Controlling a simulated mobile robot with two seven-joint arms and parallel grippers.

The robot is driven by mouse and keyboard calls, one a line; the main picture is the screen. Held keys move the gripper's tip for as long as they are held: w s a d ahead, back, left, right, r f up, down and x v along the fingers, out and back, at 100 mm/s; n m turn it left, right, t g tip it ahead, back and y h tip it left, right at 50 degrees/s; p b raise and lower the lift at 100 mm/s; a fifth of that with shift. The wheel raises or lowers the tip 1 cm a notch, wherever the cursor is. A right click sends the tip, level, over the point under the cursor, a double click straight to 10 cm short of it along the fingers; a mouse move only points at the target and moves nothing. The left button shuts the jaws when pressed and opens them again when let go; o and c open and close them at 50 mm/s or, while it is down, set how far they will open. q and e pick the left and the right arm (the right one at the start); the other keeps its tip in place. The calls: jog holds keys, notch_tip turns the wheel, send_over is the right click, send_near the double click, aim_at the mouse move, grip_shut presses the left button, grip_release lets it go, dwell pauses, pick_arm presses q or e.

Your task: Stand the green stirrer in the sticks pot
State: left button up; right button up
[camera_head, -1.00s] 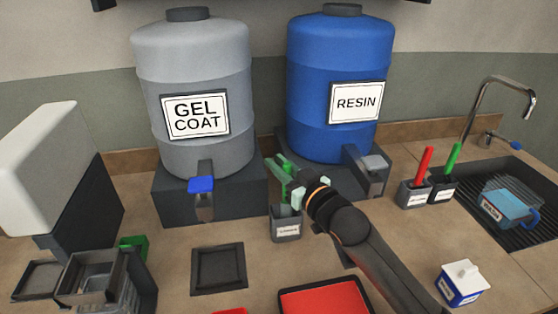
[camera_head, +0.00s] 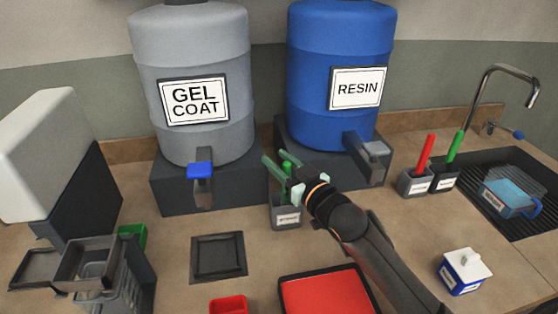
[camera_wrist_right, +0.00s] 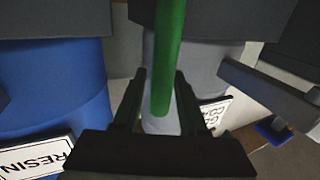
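The green stirrer (camera_head: 287,160) stands slightly tilted in the grey sticks pot (camera_head: 286,215), its upper part showing among the fingers of my right gripper (camera_head: 283,174). In the right wrist view the green stirrer (camera_wrist_right: 169,55) passes between the two fingers of my right gripper (camera_wrist_right: 160,105), with a gap on both sides. The fingers look open around it. The stirrer's lower end is hidden in the pot. My left gripper is not in view.
Behind stand the grey gel coat drum (camera_head: 190,60) and blue resin drum (camera_head: 338,50) on dark stands. A red tray (camera_head: 325,295) lies in front, a dark square tray (camera_head: 218,257) to the left. Pots with a red marker (camera_head: 425,153) and a green marker (camera_head: 454,148) stand right.

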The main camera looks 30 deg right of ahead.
jog(key=shift+o, duration=0.9)
jog(key=shift+s, duration=0.15)
jog(key=s+d+b, duration=0.1)
jog(key=s, duration=1.1)
jog(key=shift+d, duration=0.35)
jog(key=shift+s, duration=0.1)
